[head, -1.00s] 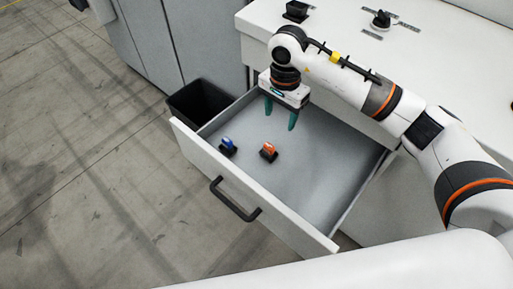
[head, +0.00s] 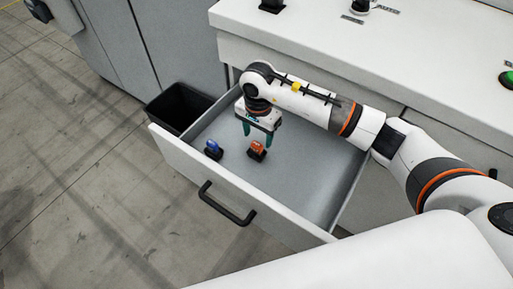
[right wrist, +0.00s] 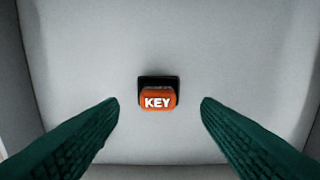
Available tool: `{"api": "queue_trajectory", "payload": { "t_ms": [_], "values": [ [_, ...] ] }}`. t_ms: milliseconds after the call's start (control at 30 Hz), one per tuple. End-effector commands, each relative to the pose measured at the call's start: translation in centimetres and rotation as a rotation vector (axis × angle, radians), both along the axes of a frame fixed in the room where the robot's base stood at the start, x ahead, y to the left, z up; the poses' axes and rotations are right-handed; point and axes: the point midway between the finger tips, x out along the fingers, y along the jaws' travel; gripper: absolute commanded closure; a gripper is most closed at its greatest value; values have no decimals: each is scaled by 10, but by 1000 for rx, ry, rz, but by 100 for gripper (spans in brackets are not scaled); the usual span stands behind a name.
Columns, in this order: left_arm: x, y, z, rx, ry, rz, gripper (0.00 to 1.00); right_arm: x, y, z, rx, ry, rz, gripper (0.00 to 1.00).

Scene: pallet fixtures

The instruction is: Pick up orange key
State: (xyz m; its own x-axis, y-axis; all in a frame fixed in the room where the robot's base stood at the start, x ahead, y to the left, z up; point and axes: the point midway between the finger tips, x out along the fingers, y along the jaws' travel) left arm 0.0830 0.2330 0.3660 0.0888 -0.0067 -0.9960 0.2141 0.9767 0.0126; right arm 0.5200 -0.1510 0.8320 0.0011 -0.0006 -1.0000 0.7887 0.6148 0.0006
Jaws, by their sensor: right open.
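The orange key (head: 257,148) stands in a small black holder on the floor of the open drawer. In the right wrist view the orange key (right wrist: 158,101) shows the word KEY and lies centred between my fingers, a little beyond the tips. My right gripper (head: 257,134) is open and empty, pointing down over the drawer just above and behind the orange key. Its two green fingers (right wrist: 160,108) are spread wide on both sides in the right wrist view. A blue key (head: 213,148) in a black holder is to the left. My left gripper is not in view.
The drawer's white front wall (head: 178,161) with a black handle (head: 226,204) faces the floor side. A black bin (head: 176,107) is beside the drawer. A white counter (head: 300,45) rises behind it. The drawer's right part is clear.

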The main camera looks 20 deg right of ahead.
Motion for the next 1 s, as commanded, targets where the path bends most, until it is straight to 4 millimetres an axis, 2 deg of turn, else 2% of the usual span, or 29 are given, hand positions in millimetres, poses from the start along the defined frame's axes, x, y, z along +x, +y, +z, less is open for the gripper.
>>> {"api": "queue_trajectory", "payload": {
  "t_ms": [167, 300, 600, 900, 1000],
  "values": [
    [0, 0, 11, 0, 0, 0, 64, 0, 4, -26, 0, 8, -2, 42],
    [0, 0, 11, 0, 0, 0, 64, 0, 3, -43, 1, 6, -1, 42],
    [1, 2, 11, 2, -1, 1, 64, 1, 3, -49, 0, 1, 0, 42],
    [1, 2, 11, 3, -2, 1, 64, 1, 3, -48, 0, 1, 0, 90],
    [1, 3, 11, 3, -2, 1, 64, 1, 3, -48, 0, 1, 0, 90]
  ]
}}
